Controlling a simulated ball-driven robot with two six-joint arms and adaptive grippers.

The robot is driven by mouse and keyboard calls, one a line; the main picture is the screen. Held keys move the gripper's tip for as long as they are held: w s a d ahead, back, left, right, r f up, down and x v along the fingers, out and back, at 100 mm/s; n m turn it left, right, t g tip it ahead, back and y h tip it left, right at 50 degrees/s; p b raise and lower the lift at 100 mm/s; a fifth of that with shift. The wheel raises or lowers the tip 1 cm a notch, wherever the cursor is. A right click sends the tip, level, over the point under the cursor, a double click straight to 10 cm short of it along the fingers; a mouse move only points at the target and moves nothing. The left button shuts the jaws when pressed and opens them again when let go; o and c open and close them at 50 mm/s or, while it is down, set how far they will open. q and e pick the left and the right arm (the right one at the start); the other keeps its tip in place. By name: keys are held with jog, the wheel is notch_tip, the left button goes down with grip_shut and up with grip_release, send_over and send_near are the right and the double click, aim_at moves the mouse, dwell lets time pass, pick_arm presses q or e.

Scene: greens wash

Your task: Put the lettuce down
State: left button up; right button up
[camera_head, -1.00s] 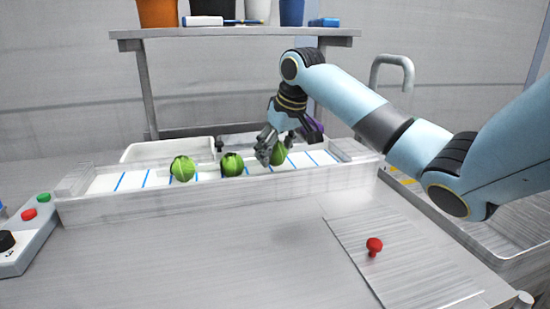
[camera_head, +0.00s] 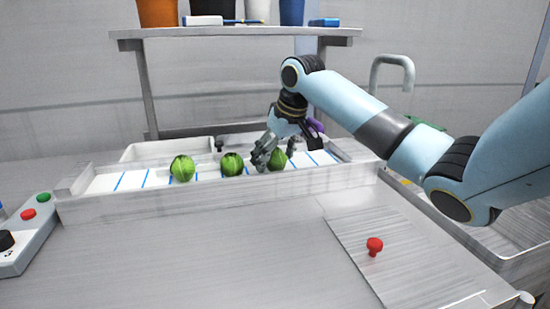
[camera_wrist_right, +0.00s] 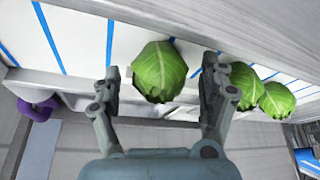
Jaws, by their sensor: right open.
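Three green lettuces sit in a row in the long white trough (camera_head: 104,184) marked with blue lines. The left lettuce (camera_head: 182,168) and the middle lettuce (camera_head: 232,164) stand apart from my gripper. The right lettuce (camera_head: 277,159) is at my right gripper (camera_head: 277,152), partly hidden by its fingers. In the right wrist view my right gripper (camera_wrist_right: 160,85) is open, with that lettuce (camera_wrist_right: 159,71) between its fingertips and a gap at each side. The other two lettuces (camera_wrist_right: 243,85) (camera_wrist_right: 277,100) lie to the right there. My left gripper is not in view.
A shelf (camera_head: 235,32) with pots stands behind the trough. A red knob (camera_head: 374,246) sits on a panel at the front right. A button box (camera_head: 30,235) is at the left. A sink (camera_head: 510,225) with a tap (camera_head: 392,70) is at the right. The counter's middle is clear.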

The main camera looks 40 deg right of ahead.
jog(key=p+v, duration=0.1)
jog(key=v, duration=1)
jog(key=shift+r, duration=0.35)
jog(key=shift+s, duration=0.1)
